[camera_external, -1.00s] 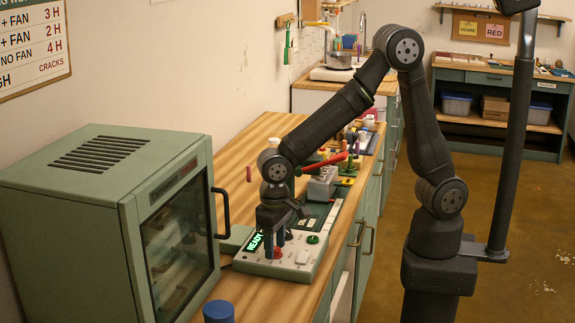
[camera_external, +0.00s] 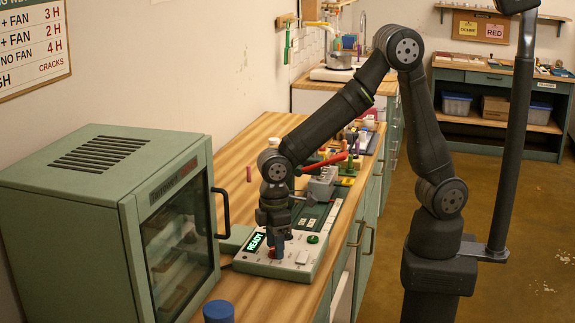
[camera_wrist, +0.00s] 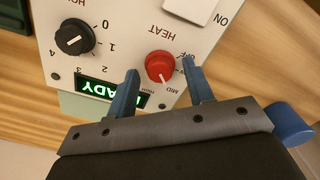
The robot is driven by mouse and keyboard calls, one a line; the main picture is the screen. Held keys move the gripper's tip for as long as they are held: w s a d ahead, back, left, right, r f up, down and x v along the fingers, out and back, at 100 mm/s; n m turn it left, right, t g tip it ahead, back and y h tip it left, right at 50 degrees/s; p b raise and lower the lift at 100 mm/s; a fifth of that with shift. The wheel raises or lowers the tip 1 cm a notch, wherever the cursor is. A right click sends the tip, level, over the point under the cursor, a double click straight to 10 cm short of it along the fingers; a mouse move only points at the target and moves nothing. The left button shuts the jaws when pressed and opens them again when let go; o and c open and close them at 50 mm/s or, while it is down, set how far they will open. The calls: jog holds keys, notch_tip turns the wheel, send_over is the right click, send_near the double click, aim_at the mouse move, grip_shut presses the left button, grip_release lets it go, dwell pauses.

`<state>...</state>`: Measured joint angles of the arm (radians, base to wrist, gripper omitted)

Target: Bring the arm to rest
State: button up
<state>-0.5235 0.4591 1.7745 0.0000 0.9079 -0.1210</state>
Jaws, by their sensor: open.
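My gripper (camera_external: 275,243) points down over the white control box (camera_external: 304,257) at the counter's front part. In the wrist view its two blue fingers are apart, and my gripper (camera_wrist: 161,67) is open around or just above the red HEAT knob (camera_wrist: 160,66). I cannot tell whether the fingers touch the knob. A black knob with a number scale (camera_wrist: 74,37) sits left of it. The lit green display (camera_external: 256,242) reads READY; a finger covers part of it in the wrist view.
A green oven-like cabinet (camera_external: 95,205) with a glass door and black handle stands left of the box. A blue cylinder (camera_external: 219,312) stands in front. Several small items and a grey block (camera_external: 322,186) crowd the counter behind.

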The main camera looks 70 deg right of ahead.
jog(key=shift+n, duration=0.4)
dwell(1.3)
